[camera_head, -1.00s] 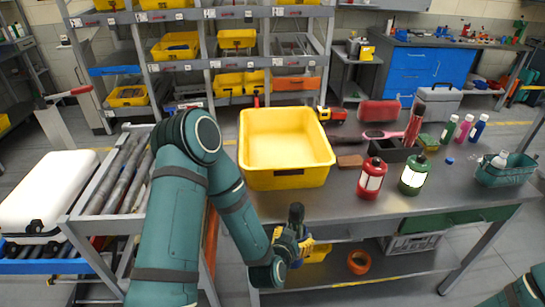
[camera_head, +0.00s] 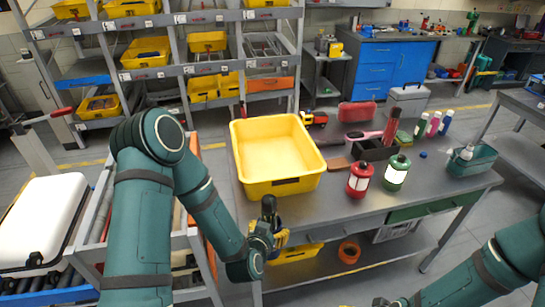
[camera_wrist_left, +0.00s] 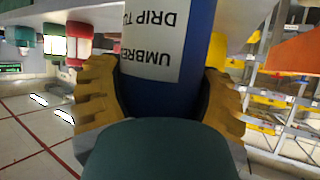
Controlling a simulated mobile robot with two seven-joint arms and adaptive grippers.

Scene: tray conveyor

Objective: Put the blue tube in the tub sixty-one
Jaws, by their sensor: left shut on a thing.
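My left gripper (camera_head: 268,238) is shut on the blue tube (camera_wrist_left: 168,95), which carries a white label with dark print, partly cut off. In the head view the tube's dark upper end (camera_head: 269,208) stands up from the yellow fingers, at the front edge of the workbench. A large yellow tub (camera_head: 297,184) stands on the bench just behind the gripper; it looks empty, and its front label is too small to read. My right arm comes in at the bottom right; its gripper end is at the lower frame edge, with the fingers unclear.
Shelves with yellow bins stand behind. A white case (camera_head: 40,220) lies at left.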

